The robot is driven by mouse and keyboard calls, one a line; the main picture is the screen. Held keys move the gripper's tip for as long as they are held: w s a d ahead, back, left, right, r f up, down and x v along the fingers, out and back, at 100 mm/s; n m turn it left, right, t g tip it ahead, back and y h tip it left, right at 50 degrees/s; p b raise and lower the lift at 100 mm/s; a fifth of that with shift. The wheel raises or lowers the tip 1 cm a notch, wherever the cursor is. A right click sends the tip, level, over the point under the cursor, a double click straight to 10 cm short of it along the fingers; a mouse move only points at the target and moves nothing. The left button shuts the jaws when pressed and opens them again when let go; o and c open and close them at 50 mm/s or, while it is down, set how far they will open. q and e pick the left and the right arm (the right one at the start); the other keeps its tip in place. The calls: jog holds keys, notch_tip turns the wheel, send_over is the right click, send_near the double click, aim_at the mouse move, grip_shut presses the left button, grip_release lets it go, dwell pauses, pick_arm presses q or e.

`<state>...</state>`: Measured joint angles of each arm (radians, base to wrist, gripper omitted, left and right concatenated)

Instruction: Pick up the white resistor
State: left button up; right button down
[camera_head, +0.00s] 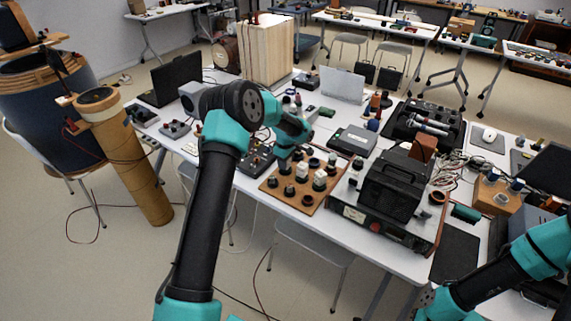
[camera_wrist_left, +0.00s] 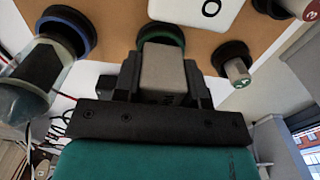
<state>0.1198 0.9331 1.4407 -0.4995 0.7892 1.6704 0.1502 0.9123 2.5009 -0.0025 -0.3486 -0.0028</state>
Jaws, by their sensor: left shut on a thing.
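My left gripper (camera_head: 283,163) reaches down over the left part of a brown wooden board (camera_head: 268,184) on the white table. In the left wrist view the gripper (camera_wrist_left: 163,70) is shut on a pale grey-white block (camera_wrist_left: 166,66), which looks like the white resistor. A dark green round socket (camera_wrist_left: 160,34) lies just beyond it; whether the block touches the socket is unclear. White blocks (camera_head: 320,177) stand on the board, and one with a black ring mark (camera_wrist_left: 196,9) shows close up. My right gripper (camera_head: 428,302) is low at the right, its fingers not clear.
Round dark sockets with small grey cylinders (camera_wrist_left: 237,72) stand close to the left gripper. A black box-shaped device (camera_head: 392,187) and a meter unit (camera_head: 365,217) stand right of the board. A white laptop (camera_head: 343,84) and other equipment crowd the table behind.

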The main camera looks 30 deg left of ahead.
pick_arm(q)
jog(key=shift+r, duration=0.45)
notch_tip(320, 180, up, 3)
jog(key=shift+f, duration=0.1)
jog(key=s+d, duration=0.3)
jog(key=s, duration=0.4)
jog(key=s+d+r, duration=0.1)
jog(key=s+d, duration=0.3)
jog(key=s, duration=0.3)
jog(key=shift+s+r, duration=0.15)
jog(key=shift+s, duration=0.05)
jog(key=shift+d, duration=0.15)
